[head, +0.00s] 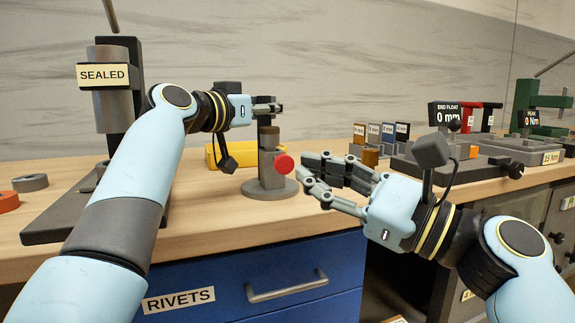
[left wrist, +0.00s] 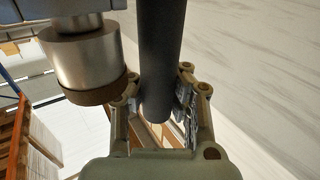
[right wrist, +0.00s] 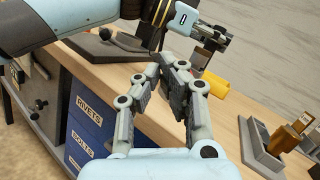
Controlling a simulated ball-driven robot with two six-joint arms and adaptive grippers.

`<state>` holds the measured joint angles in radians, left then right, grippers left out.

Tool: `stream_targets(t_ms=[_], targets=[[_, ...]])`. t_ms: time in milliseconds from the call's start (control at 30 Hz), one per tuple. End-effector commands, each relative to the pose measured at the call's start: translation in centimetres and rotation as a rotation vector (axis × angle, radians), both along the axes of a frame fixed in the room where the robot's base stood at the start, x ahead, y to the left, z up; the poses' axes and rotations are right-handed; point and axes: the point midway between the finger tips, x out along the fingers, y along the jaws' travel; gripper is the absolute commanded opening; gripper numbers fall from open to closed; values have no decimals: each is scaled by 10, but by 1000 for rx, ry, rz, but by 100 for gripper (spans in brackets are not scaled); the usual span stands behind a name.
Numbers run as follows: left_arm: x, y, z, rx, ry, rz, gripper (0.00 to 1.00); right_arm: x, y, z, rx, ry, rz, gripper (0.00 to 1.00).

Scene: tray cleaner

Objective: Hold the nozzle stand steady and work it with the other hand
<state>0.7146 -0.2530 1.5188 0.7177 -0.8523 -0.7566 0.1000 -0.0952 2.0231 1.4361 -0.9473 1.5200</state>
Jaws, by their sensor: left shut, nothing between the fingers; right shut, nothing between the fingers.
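The nozzle stand (head: 269,188) is a grey upright post on a round base with a red knob (head: 284,164) facing me. In the head view my left gripper (head: 269,107) is at the height of its top. In the left wrist view a dark cylinder (left wrist: 162,50) shows at the left gripper (left wrist: 160,75), beside a metallic cylinder with a brown end (left wrist: 82,60). I cannot tell which part each is. My right gripper (head: 305,172) is right of the red knob, apart from it. It also shows in the right wrist view (right wrist: 168,68). Both grippers are shut and empty.
A yellow bin (head: 212,153) stands behind the stand. The column labelled SEALED (head: 112,100) is at the left, with grey (head: 30,182) and orange (head: 8,201) rings nearby. Gauges and blocks (head: 402,132) are at the right. The blue RIVETS drawer (head: 240,291) is below the bench top.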

Motion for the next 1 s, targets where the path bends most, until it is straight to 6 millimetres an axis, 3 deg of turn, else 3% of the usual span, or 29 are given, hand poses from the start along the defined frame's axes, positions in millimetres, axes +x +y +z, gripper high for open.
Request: stream_targets(t_ms=[667,900,1000], targets=[[0,0,-1,0,1,0,0,-1,0,0,0,0,0,0],[0,0,-1,0,2,0,0,-35,-6,-1,-1,1,-19,0],[0,0,-1,1,1,0,0,-40,-7,0,0,0,-22,0]])
